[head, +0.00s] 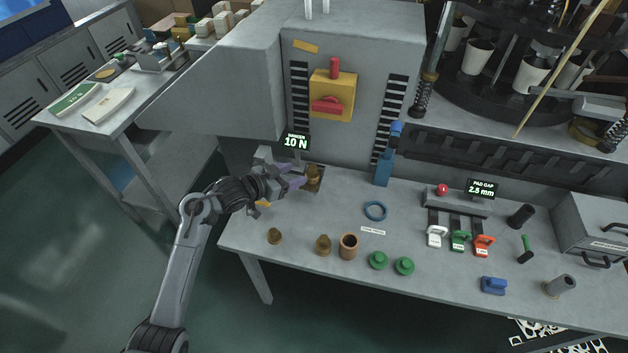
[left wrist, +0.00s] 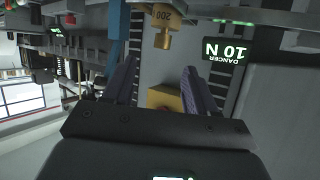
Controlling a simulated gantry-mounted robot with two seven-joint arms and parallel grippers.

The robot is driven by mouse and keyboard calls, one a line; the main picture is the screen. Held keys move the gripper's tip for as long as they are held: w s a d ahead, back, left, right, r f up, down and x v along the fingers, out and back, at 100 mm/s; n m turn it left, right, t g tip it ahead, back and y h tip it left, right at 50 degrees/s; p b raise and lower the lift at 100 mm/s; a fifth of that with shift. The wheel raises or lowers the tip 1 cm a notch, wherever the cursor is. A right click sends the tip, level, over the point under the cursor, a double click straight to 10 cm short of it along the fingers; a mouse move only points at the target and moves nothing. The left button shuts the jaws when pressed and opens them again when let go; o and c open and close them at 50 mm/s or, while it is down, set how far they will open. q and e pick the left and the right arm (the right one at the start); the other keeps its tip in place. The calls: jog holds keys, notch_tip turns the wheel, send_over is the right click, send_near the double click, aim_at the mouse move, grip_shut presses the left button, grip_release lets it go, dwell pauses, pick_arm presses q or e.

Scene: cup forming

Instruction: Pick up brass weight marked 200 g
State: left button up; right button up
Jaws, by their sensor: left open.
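A brass weight (head: 313,174) sits on a dark square plate at the back left of the bench, below the press. In the left wrist view this brass weight (left wrist: 163,38) shows "200" on it. My left gripper (head: 297,178) is open, its purple-grey fingers pointing at the weight from the left. In the left wrist view the weight lies beyond the tips of my left gripper (left wrist: 161,62), roughly in line with the gap between them, and I see no contact. My right gripper is in neither view.
A display reading 10 N (head: 295,142) stands close behind my left gripper. A blue ring (head: 375,211) lies to the right. The bench between is mostly clear.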

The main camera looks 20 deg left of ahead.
aim_at(312, 168)
pick_arm(q)
jog(key=b+x, duration=0.1)
jog(key=x, duration=0.3)
jog(key=shift+b+x, duration=1.25)
jog(key=shift+x, duration=1.5)
jog(key=shift+a, duration=0.15)
grip_shut()
